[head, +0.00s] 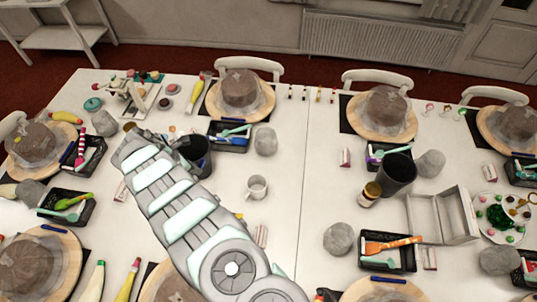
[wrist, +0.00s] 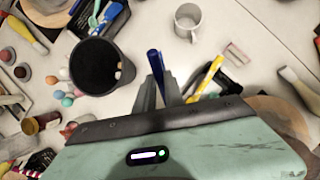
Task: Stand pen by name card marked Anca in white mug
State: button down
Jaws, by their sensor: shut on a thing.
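The white mug (head: 256,188) stands upright on the table right of my arm; in the wrist view it (wrist: 186,24) is above and right of my gripper, apart from it. My gripper (wrist: 160,92) is shut on a blue pen (wrist: 154,62), whose end sticks out past the fingers. My arm hides the gripper and the pen in the head view. A small name card (head: 261,236) lies below the mug, and shows in the wrist view (wrist: 237,53); its writing is too small to read.
A dark bin (head: 196,155) stands left of the mug and shows close to my gripper in the wrist view (wrist: 97,66). A grey ball-like lump (head: 338,238) and black tool trays (head: 388,252) stand to the right.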

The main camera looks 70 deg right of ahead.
jog(key=shift+s, duration=0.15)
jog(key=shift+s+d+f, duration=0.2)
jog(key=shift+d, duration=0.2)
jog(key=shift+s+d+f, duration=0.2)
jog(key=shift+d, duration=0.2)
jog(key=s+d+f+m+g+h+b, duration=0.1)
jog(key=s+d+f, duration=0.1)
jog(key=s+d, duration=0.7)
jog(key=s+d+f+g+h+b, duration=0.1)
jog(key=s+d+f, duration=0.1)
jog(key=s+d, duration=0.65)
jog(key=a+f+b, duration=0.7)
jog(key=f, duration=0.3)
jog(key=shift+w+f+b, duration=0.15)
jog(key=shift+w+b, duration=0.15)
jog(key=shift+b, duration=0.05)
jog(key=shift+m, duration=0.3)
jog(key=c, duration=1.3)
grip_release()
jog(key=shift+c, duration=0.2)
